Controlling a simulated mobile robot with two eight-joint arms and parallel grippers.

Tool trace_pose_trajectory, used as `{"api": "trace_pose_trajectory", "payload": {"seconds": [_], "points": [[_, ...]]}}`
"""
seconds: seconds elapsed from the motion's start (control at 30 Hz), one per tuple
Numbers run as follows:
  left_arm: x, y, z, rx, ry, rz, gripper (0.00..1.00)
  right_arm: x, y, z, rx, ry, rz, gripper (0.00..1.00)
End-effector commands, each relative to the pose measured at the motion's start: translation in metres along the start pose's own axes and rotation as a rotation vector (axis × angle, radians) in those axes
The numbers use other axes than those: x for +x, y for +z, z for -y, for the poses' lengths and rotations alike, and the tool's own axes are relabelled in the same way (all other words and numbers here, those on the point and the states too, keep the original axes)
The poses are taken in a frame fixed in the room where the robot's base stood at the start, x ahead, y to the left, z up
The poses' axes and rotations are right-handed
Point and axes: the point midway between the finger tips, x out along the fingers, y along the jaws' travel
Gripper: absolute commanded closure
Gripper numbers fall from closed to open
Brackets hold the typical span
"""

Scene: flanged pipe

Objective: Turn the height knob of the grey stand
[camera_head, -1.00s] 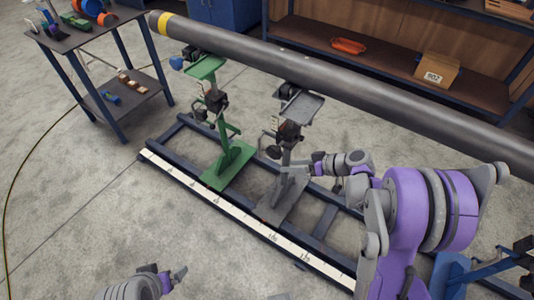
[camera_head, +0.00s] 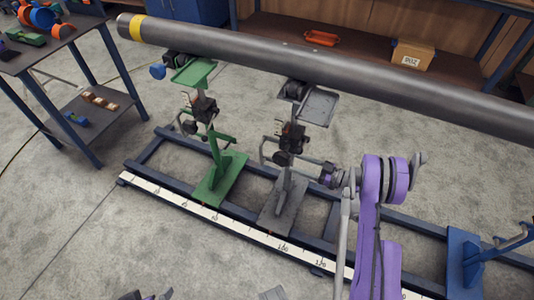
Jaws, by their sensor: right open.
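The grey stand (camera_head: 284,205) stands on the dark rail frame, its top plate (camera_head: 317,106) just under the long pipe (camera_head: 330,72). A dark round knob (camera_head: 281,158) sits on its post, below a dark clamp block (camera_head: 292,136). My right gripper (camera_head: 294,167) reaches in from the right at knob height. It is open, with its fingers close to the knob and post; I cannot tell whether they touch or surround the knob. My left gripper (camera_head: 150,295) shows only as dark tips at the bottom edge, away from the stands.
A green stand (camera_head: 221,180) is close on the left, and a blue stand (camera_head: 465,262) is at the right. The rail frame carries a white ruler (camera_head: 230,230). A table (camera_head: 30,58) with parts stands at far left. The pipe runs overhead across the view.

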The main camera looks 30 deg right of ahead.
Motion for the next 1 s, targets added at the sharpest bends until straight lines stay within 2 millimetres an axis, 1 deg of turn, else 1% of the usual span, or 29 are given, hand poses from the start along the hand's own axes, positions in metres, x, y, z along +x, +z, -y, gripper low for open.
{"api": "trace_pose_trajectory", "payload": {"seconds": [0.17,0.4,0.53,0.6,0.7,1.0], "points": [[0.002,0.001,0.000,0.000,0.000,0.001,0.00,0.027,0.000,0.002,0.002,-0.005,0.000,0.35],[0.004,0.002,0.000,0.000,0.000,0.002,0.00,0.073,0.000,0.001,0.002,-0.005,0.001,0.35],[0.006,0.002,0.000,0.000,0.000,0.002,0.00,0.091,0.000,0.001,0.001,-0.003,0.001,0.35],[0.006,0.002,0.000,0.000,0.000,0.002,0.00,0.098,0.000,0.001,0.001,-0.003,0.001,0.35],[0.006,0.002,0.000,0.000,0.000,0.002,0.00,0.103,0.000,0.001,0.001,-0.002,0.001,0.35],[0.006,0.002,0.000,0.000,0.000,0.002,0.00,0.105,0.000,0.001,0.001,-0.001,0.001,0.35]]}}
